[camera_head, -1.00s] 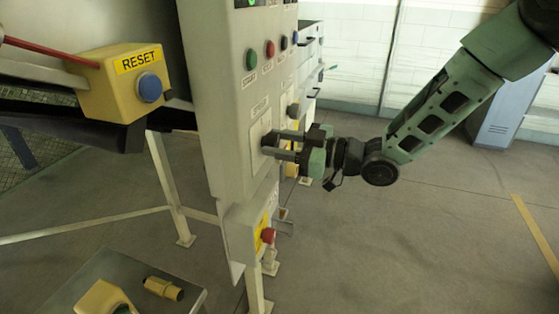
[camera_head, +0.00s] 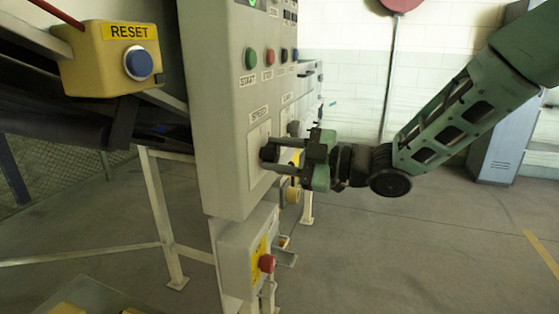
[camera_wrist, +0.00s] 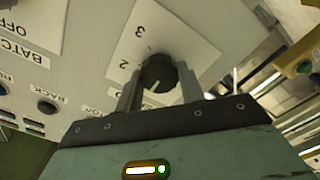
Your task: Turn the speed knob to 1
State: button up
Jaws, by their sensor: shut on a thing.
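The speed knob (camera_wrist: 157,72) is a dark round dial on a white scale plate (camera_wrist: 185,38) marked 3 and 2. A light pointer line shows on the knob's lower part in the wrist view; the number it faces cannot be read. The 1 mark is not visible. My gripper (camera_wrist: 160,84) has one finger on each side of the knob and is shut on it. In the head view, my gripper (camera_head: 271,153) reaches from the right to the knob under the SPEED label (camera_head: 259,114), and its fingers partly hide the knob.
Above the knob on the grey control box (camera_head: 220,110) are a green START button (camera_head: 250,57) and a red button (camera_head: 270,56). A red button (camera_head: 266,263) sits on a lower box. A yellow RESET box (camera_head: 105,62) is at left. Open floor lies at right.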

dwell(0.3)
jog(key=o, duration=1)
jog(key=shift+c, duration=0.2)
jog(key=shift+d, duration=0.15)
jog(key=b+v, duration=0.1)
jog(key=v, duration=1.6)
jog(key=shift+b, duration=0.4)
jog(key=shift+s+d, duration=0.1)
jog(key=a+f+m+t+h+p, duration=0.25)
jog(key=a+f+m+h, duration=0.2)
jog(key=m+h, duration=0.55)
jog(key=s+f+m+g+h+p, duration=0.1)
jog(key=s+f+m+g+h, duration=0.1)
jog(key=s, duration=1)
jog(key=s+d+f+m+g+h+p, duration=0.1)
jog(key=s+g, duration=0.5)
jog(key=s, duration=0.6)
jog(key=f+m+h+p, duration=0.1)
jog(key=m+h, duration=0.1)
jog(key=h, duration=0.1)
jog(key=shift+s+d+m+g, duration=0.2)
jog(key=shift+s+m+g, duration=0.1)
jog(key=shift+g, duration=0.05)
